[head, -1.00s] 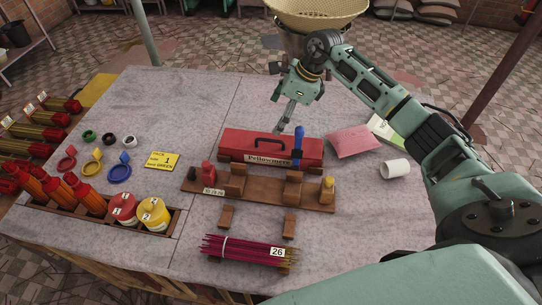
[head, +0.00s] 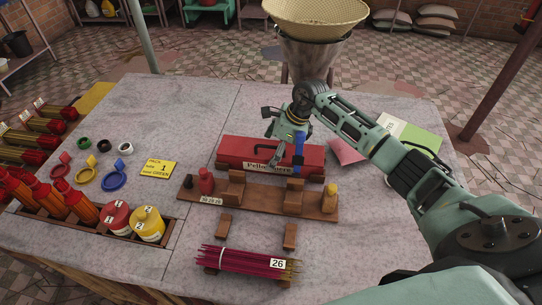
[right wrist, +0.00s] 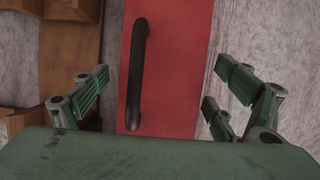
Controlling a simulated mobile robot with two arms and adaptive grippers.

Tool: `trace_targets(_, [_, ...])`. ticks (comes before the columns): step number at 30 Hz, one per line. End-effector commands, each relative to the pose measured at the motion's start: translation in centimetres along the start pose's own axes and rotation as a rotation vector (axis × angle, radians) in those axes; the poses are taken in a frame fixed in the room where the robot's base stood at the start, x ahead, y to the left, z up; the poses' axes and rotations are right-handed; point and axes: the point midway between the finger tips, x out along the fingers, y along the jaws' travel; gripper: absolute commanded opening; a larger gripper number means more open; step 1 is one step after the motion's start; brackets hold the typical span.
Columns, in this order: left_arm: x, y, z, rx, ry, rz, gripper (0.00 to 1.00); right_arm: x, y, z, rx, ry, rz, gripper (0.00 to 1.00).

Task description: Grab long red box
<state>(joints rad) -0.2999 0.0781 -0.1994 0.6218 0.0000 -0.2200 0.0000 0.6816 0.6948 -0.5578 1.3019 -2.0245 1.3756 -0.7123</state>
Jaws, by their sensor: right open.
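The long red box (head: 235,152) lies on the grey stone table, with a dark handle on its top and lettering on its front. It also fills the middle of the right wrist view (right wrist: 190,60), with the black handle (right wrist: 137,75) running along it. My right gripper (head: 278,158) is over the box near the handle and hides part of it. In the wrist view its green fingers (right wrist: 165,85) are open, one on each side of the box, with nothing held. I cannot tell how far down the fingers reach. My left gripper is not in view.
A purple stick bundle (head: 240,261) lies at the front. The table behind the box is clear.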

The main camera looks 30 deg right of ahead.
Motion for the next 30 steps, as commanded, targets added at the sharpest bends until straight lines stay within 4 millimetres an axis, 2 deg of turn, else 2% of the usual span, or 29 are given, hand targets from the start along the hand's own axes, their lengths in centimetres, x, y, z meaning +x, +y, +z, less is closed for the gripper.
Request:
trace_targets(5, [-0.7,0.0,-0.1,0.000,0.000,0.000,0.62,1.7,-0.1,0.1,0.001,-0.002,0.000,0.89])
trace_targets(12, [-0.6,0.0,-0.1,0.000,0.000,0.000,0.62,1.9,-0.1,0.0,0.000,-0.001,-0.001,0.89])
trace_targets(30, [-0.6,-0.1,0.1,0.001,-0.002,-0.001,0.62,1.9,-0.1,0.0,0.000,-0.001,-0.001,0.37])
